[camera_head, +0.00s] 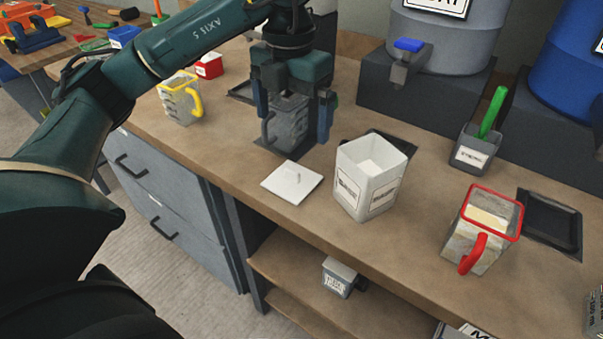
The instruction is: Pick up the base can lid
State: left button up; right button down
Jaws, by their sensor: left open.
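My right gripper is not in view.
A red-rimmed jug (480,232) and a grey box with a green handle (474,150) stand to the right. A yellow-rimmed jug (181,100) and a small red box (208,66) stand left. Drums on dark stands line the back. Bare bench (225,150) lies left of the lid.

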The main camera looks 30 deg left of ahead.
pick_arm(q)
jog(key=b, duration=0.1)
send_over(292, 170)
jog(key=f, duration=0.6)
jog(key=shift+s+d+f, duration=0.1)
jog(key=shift+s, duration=0.1)
jog(key=shift+w+f, duration=0.15)
jog(key=shift+f, duration=3.05)
jog(key=c, duration=0.9)
jog(key=shift+c, duration=0.2)
jog(key=shift+r, duration=0.1)
